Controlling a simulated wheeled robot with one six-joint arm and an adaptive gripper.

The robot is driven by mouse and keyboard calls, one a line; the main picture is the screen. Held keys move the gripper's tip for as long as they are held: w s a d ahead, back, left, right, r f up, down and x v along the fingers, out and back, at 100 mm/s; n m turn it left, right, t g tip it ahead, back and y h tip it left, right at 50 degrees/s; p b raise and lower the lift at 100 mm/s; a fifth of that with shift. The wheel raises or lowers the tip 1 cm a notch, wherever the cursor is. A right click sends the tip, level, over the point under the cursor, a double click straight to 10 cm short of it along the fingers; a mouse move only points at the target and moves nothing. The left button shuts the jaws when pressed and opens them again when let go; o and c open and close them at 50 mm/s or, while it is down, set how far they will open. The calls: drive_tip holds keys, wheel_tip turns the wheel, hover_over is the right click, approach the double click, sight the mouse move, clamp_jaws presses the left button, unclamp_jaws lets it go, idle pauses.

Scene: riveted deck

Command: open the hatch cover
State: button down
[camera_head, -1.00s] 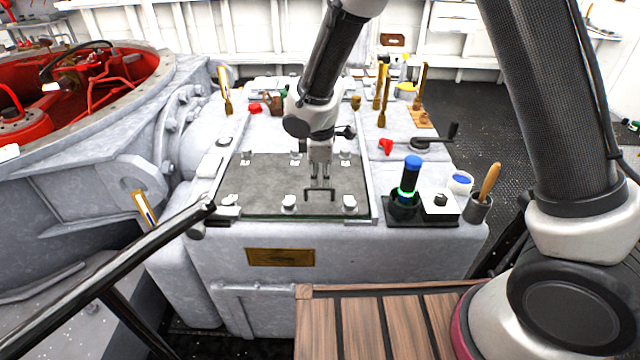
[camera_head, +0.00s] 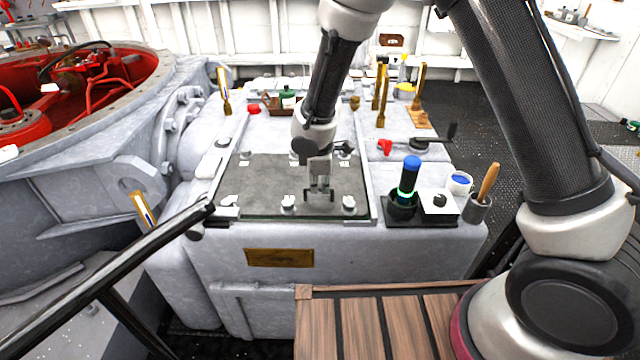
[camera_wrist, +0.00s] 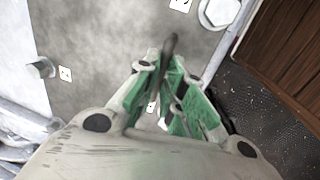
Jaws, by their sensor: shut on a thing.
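The hatch cover (camera_head: 262,178) is a dark grey flat plate lying flat on top of the pale grey housing, with several clamps or bolts along its edges. A dark bar handle sits near its front edge. My gripper (camera_head: 319,193) is at this handle, pointing down, and its fingers hide most of it. In the wrist view, the green-padded fingers of my gripper (camera_wrist: 172,88) are closed around the dark handle (camera_wrist: 170,45), whose end sticks out beyond them. The grey cover (camera_wrist: 90,40) shows behind it.
To the right stand a blue-topped black cylinder (camera_head: 410,180), a small white box (camera_head: 440,204) and a cup with a wooden-handled tool (camera_head: 485,195). A red-handled crank (camera_head: 420,144) lies behind them. A black rail (camera_head: 130,258) crosses the front left. A brass plate (camera_head: 280,257) marks the housing's front.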

hover_over(320, 180)
drive_tip(key=shift+w, duration=0.15)
drive_tip(key=c, duration=1.5)
unclamp_jaws()
